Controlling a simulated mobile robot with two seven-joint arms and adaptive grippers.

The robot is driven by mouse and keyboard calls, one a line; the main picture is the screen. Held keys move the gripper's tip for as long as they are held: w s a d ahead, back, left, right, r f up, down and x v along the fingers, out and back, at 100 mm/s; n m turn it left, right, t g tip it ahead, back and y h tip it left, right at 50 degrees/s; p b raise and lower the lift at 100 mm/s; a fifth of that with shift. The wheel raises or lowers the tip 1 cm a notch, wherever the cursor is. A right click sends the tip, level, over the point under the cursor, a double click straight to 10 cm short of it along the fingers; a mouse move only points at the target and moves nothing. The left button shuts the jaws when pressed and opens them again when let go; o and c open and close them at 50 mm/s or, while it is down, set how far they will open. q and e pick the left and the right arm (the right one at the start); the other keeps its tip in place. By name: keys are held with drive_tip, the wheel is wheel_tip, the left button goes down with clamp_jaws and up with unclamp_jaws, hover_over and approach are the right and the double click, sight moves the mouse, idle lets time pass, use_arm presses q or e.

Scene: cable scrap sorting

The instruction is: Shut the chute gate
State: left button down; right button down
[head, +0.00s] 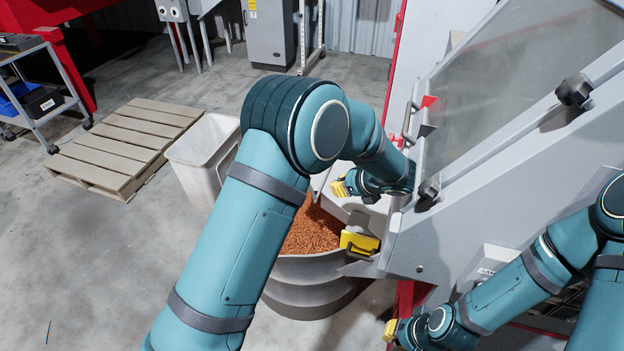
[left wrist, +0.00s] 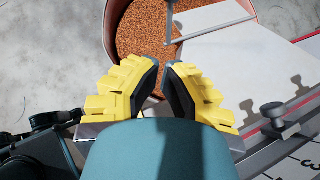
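The grey chute (head: 350,210) comes off the machine above a round bin of copper granules (head: 310,232). The gate's position is unclear. My right gripper (head: 390,330) is low at the bottom, mostly hidden.
A dark knob (left wrist: 273,110) stands by a red-marked numbered scale (left wrist: 300,165). The sloping machine housing (head: 510,170) fills the right side. A white bin (head: 200,150) and a wooden pallet (head: 125,140) stand at left. The floor in front of the pallet is clear.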

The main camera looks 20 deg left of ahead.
use_arm(q)
drive_tip(key=w+a+r+b+x, duration=0.1)
drive_tip(key=r+b+x, duration=0.1)
drive_tip(key=x, duration=1.1)
drive_tip(key=shift+a, duration=0.25)
drive_tip(key=shift+a+f+h, duration=0.1)
drive_tip(key=shift+a+h, duration=0.25)
drive_tip(key=shift+h, duration=0.05)
